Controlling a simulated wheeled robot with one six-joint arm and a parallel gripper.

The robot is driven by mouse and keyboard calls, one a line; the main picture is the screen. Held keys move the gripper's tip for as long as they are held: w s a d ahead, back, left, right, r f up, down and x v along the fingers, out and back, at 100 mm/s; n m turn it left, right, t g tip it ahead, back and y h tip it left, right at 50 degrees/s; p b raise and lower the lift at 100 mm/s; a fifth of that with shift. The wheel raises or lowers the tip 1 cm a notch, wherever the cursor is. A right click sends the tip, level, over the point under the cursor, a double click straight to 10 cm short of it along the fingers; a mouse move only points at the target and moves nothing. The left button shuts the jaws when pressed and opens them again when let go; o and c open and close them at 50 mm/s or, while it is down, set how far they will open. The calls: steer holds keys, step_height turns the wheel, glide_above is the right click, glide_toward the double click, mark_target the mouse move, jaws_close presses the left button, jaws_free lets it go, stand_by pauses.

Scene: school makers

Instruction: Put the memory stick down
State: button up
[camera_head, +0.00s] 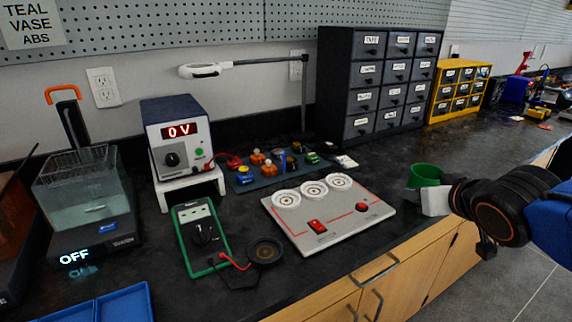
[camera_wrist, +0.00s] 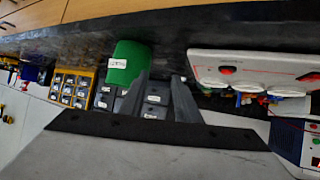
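I cannot make out a memory stick in either view. My gripper (camera_wrist: 160,80) shows two dark fingers apart in the wrist view, with a gap between their tips and nothing visible in it. In the head view my gripper (camera_head: 435,202) is at the right, over the counter's front edge, and its fingertips cannot be made out. A green cup (camera_head: 424,174) stands just behind it. The cup also shows in the wrist view (camera_wrist: 124,58), with a white label, close beside one finger. The inside of the cup is hidden.
A grey panel with three round dials (camera_head: 329,220) lies left of my gripper on the black counter (camera_head: 385,235). A multimeter (camera_head: 201,235), power supply (camera_head: 180,135) and water tank (camera_head: 85,190) stand further left. Dark drawers (camera_head: 379,85) and yellow drawers (camera_head: 460,90) stand behind.

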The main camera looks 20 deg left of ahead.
steer(key=a+y, duration=0.1)
steer(key=a, duration=0.2)
steer(key=a+r+n+y, duration=0.1)
steer(key=a, duration=0.3)
steer(key=a+r+n+y, duration=0.1)
steer(key=a, duration=0.2)
steer(key=shift+w+a+r, duration=0.1)
steer(key=shift+w+a, duration=0.2)
steer(key=shift+a, duration=0.05)
steer(key=s+a+r+n+g+y, duration=0.1)
steer(key=a+y, duration=0.1)
steer(key=a, duration=0.3)
steer(key=s+a+r+n+y, duration=0.1)
steer(key=s+a+n+y, duration=0.1)
steer(key=a, duration=0.4)
glide_toward(285, 155)
steer(key=x, duration=0.3)
steer(key=shift+w, duration=0.5)
steer(key=x, duration=0.4)
steer(key=shift+s+a+f, duration=0.1)
steer(key=shift+s+a, duration=0.2)
steer(key=shift+a, duration=0.05)
steer(key=shift+w+a+f, duration=0.15)
steer(key=shift+w+a, duration=0.25)
steer(key=shift+a, duration=0.05)
jaws_close()
